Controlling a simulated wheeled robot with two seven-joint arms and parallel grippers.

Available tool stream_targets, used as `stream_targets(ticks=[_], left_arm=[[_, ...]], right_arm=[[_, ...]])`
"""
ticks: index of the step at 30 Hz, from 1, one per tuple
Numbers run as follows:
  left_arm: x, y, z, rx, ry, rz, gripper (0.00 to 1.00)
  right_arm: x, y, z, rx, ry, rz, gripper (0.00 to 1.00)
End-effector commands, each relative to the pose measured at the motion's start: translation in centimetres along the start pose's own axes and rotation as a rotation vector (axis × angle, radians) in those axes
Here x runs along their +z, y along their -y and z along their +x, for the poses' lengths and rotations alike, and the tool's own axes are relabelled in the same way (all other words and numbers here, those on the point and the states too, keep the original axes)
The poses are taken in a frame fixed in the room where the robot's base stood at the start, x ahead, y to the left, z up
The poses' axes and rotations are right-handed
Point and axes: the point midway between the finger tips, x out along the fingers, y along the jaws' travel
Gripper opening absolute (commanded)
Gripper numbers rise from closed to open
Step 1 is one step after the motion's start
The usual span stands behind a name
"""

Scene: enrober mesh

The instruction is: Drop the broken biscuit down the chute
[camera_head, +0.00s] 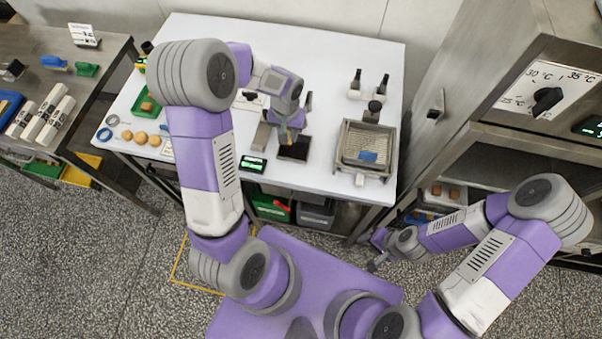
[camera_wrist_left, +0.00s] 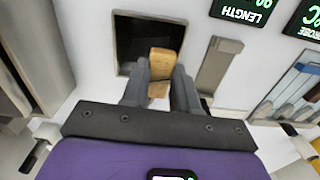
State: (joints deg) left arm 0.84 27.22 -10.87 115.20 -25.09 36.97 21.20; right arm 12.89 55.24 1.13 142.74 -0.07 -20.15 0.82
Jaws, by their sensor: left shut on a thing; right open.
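The broken biscuit (camera_wrist_left: 161,64) is a tan piece between the two fingers of my left gripper (camera_wrist_left: 162,80) in the left wrist view. In the head view, my left gripper (camera_head: 289,136) points down at the table and hides the biscuit. The chute (camera_head: 296,149) is a dark square opening in the white tabletop. In the left wrist view, the chute (camera_wrist_left: 130,38) lies behind the biscuit, which overlaps its lower right part; the height between them is unclear. My right gripper (camera_head: 377,252) is open, low in front of the table's right side.
A mesh tray unit (camera_head: 348,168) with a blue piece on it stands on the table's right. Several round biscuits (camera_head: 140,137) lie at the left. A small green-lit display (camera_head: 252,164) sits near the front edge. A green bin (camera_head: 270,204) stands below. A steel cabinet (camera_head: 484,136) is at right.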

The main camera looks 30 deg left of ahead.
Motion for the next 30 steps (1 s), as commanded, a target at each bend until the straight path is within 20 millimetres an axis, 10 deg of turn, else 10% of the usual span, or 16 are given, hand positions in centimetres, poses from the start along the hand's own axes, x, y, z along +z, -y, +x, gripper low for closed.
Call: stream_targets(ticks=[9, 20, 21, 24, 30], left_arm=[[0.0, 0.0, 4.0, 0.000, 0.001, -0.001, 0.12], [0.0, 0.0, 4.4, 0.000, 0.000, 0.000, 0.12], [0.0, 0.0, 4.4, 0.000, 0.000, 0.000, 0.35], [0.0, 0.0, 4.4, 0.000, 0.000, 0.000, 0.50], [0.0, 0.2, 4.4, -0.003, 0.000, -0.002, 0.58]], right_arm=[[-0.1, -1.1, 2.9, 0.000, 0.000, 0.000, 0.43], [-0.2, -1.1, 3.0, 0.000, -0.001, 0.000, 0.43], [-0.2, -1.1, 3.0, 0.000, -0.001, 0.000, 0.43], [-0.2, -1.1, 3.0, 0.000, -0.001, 0.000, 0.43], [-0.2, -1.1, 3.0, 0.000, -0.001, 0.000, 0.43]])
